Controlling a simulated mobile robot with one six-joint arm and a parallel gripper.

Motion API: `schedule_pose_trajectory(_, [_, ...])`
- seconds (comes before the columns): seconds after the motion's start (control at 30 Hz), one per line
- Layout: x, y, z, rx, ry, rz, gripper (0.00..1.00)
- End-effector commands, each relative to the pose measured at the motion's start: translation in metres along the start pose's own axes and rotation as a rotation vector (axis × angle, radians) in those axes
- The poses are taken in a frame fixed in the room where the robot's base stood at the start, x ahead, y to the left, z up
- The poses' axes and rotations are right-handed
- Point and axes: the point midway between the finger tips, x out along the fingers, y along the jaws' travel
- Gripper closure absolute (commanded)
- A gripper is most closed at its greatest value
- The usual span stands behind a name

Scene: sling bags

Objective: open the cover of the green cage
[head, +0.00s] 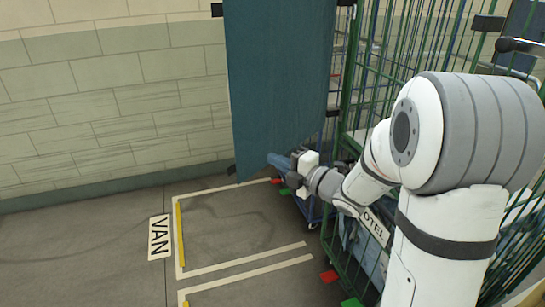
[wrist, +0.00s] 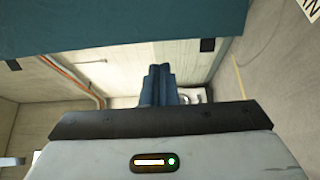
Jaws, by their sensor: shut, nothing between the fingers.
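The blue cover (head: 277,85) hangs as a flat sheet in the head view, to the left of the green cage (head: 347,80). Dark tabs show at its edges. Its lower end is close to my gripper (head: 276,159), which overlaps it in the picture; I cannot tell whether they touch. In the wrist view the cover (wrist: 120,25) spans the top, with dark tabs along its edge. The blue fingers of my gripper (wrist: 157,72) are shut and empty below that edge. My arm hides part of the cage.
Floor lines mark a bay beside a VAN sign (head: 160,237), with a yellow strip (head: 180,235) along its left line. A pale block wall (head: 110,100) stands behind. Red (head: 329,277) and green (head: 350,302) floor marks lie near the cage. The floor at left is clear.

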Motion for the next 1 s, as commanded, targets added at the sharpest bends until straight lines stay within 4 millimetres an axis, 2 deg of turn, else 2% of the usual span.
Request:
schedule_pose_trajectory(0.3, [0.07, 0.003, -0.001, 0.002, 0.002, -0.002, 1.0])
schedule_pose_trajectory(0.5, [0.102, 0.002, 0.0, 0.002, -0.001, -0.003, 1.0])
schedule_pose_trajectory(0.7, [0.117, 0.001, 0.001, 0.001, -0.003, -0.001, 1.0])
schedule_pose_trajectory(1.0, [0.118, 0.0, 0.002, 0.001, -0.005, -0.001, 1.0])
